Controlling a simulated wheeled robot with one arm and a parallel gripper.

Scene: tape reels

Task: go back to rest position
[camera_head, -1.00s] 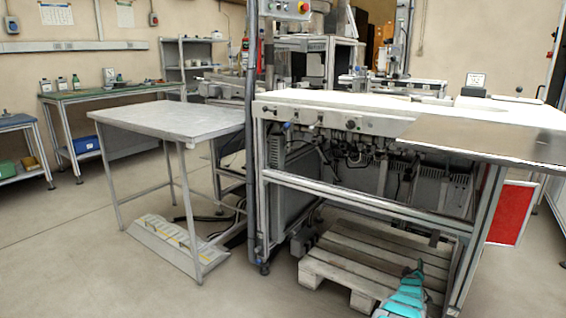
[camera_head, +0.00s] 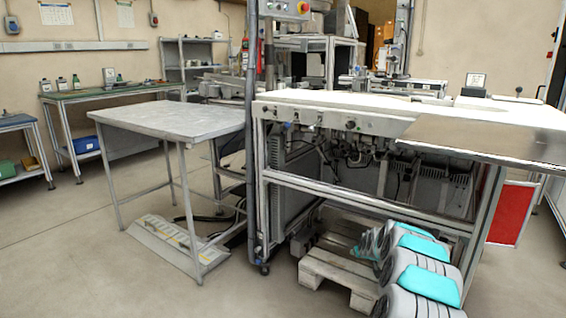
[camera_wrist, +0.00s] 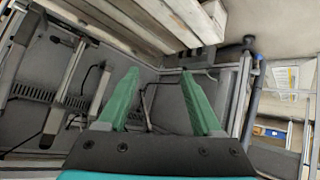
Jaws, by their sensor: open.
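My gripper (camera_wrist: 159,76) shows in the wrist view with its two green fingers spread apart and nothing between them. The wrist view looks tilted, with machine framing, grey panels and cables behind the fingers. In the head view my grey and cyan arm (camera_head: 420,270) is at the lower right, in front of the wooden pallet; I cannot make out the fingers there. No tape reel can be made out in either view.
A white-topped machine bench (camera_head: 340,98) stands close ahead on the right, with a wooden pallet (camera_head: 325,272) under it. A grey metal table (camera_head: 175,120) stands to its left. A red panel (camera_head: 511,214) is at the right. The floor at the left is clear.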

